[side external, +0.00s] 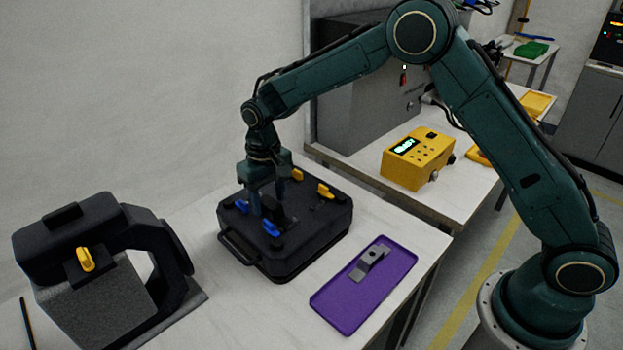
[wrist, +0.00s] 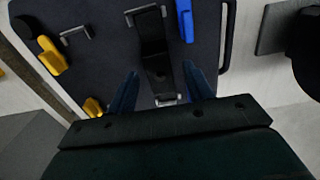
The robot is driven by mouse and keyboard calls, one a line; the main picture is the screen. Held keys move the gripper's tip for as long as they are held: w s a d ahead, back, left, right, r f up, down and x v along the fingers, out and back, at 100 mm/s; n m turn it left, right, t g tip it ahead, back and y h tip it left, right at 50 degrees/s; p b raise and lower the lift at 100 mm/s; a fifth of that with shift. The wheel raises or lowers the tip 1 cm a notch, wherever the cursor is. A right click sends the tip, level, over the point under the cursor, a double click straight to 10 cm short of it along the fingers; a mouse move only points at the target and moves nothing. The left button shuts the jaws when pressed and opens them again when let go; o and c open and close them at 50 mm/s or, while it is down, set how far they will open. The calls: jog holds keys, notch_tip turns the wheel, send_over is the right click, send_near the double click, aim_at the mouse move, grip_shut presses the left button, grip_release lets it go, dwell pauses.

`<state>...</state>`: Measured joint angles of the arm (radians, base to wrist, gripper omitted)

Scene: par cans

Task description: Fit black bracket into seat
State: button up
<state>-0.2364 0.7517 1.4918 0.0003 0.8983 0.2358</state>
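The black bracket (wrist: 155,60) is a stepped dark piece with holes, on the top of the dark case (wrist: 105,20). Silver clips show at its two ends in the wrist view. In the side view the bracket (side external: 272,209) stands partly hidden behind my fingers. My gripper (side external: 268,206) points down at the case top, and in the wrist view its two blue-green fingers (wrist: 160,72) are apart, one on each side of the bracket, with gaps visible. I cannot tell how deep the bracket sits or make out the seat's outline beneath it.
Blue clamps (side external: 271,228) and yellow clamps (side external: 325,191) stand around the case top. A purple tray (side external: 347,312) with a grey bracket (side external: 369,263) lies at the right. A dark fixture with a yellow knob (side external: 86,260) stands at the left. A yellow box (side external: 418,160) is behind.

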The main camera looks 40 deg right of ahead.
dwell(0.3)
notch_tip(320, 180, up, 14)
dwell(0.8)
jog(key=s+d+r+t, duration=0.1)
jog(key=s+d+r, duration=0.35)
jog(key=s, duration=0.35)
jog(key=s+d+r+t, duration=0.2)
jog(key=s+d+r, duration=0.3)
jog(key=s, duration=0.4)
jog(key=s+d+f+t, duration=0.1)
jog(key=s, duration=0.7)
jog(key=s+d+f+t, duration=0.1)
jog(key=s+d, duration=0.1)
jog(key=s, duration=0.7)
jog(key=shift+f+t, duration=0.3)
